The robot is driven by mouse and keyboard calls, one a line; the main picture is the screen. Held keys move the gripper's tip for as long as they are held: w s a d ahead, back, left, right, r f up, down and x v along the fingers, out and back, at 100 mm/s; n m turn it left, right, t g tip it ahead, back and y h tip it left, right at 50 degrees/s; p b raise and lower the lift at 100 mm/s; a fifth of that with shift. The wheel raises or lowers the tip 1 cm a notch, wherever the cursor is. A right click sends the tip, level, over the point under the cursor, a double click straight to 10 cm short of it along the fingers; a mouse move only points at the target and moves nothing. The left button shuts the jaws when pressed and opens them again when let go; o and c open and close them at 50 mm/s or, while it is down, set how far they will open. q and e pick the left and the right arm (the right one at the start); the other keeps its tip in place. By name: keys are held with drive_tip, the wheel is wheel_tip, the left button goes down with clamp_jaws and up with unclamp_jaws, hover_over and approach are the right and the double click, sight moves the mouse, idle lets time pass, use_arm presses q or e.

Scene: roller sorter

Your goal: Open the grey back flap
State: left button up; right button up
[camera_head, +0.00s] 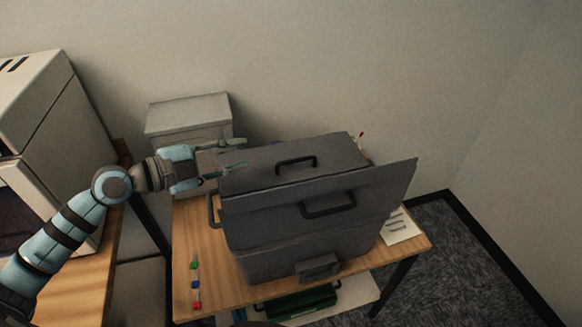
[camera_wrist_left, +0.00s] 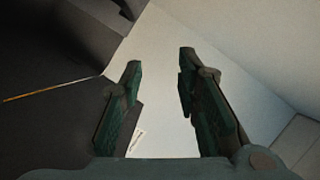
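A dark grey box (camera_head: 300,262) stands on a wooden table. The grey back flap (camera_head: 262,158) lies across the far part of its top, with a dark bar handle (camera_head: 296,163). A second grey panel (camera_head: 375,190) with its own handle (camera_head: 328,207) sticks up at a tilt in front of it. My left gripper (camera_head: 244,155) is open and empty at the back left corner of the box, its fingertips close to the back flap; I cannot tell whether they touch. In the left wrist view, the open fingers (camera_wrist_left: 160,85) have nothing between them. My right gripper is out of view.
A light grey box (camera_head: 188,112) stands behind my left gripper, near the wall. Small coloured items (camera_head: 195,285) lie at the table's left front. A paper sheet (camera_head: 400,227) lies at the right. A green tray (camera_head: 300,302) sits below the table top.

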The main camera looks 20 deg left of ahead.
sight(292, 162)
use_arm(q)
wheel_tip(292, 162, down, 7)
drive_tip(key=b, duration=0.6)
drive_tip(key=p+x, duration=0.2)
drive_tip(key=x, duration=1.2)
drive_tip(key=shift+w+d, duration=0.15)
drive_tip(key=shift+w, duration=0.15)
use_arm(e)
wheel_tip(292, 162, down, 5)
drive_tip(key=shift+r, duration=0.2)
use_arm(q)
drive_tip(key=shift+c, duration=0.2)
clamp_jaws()
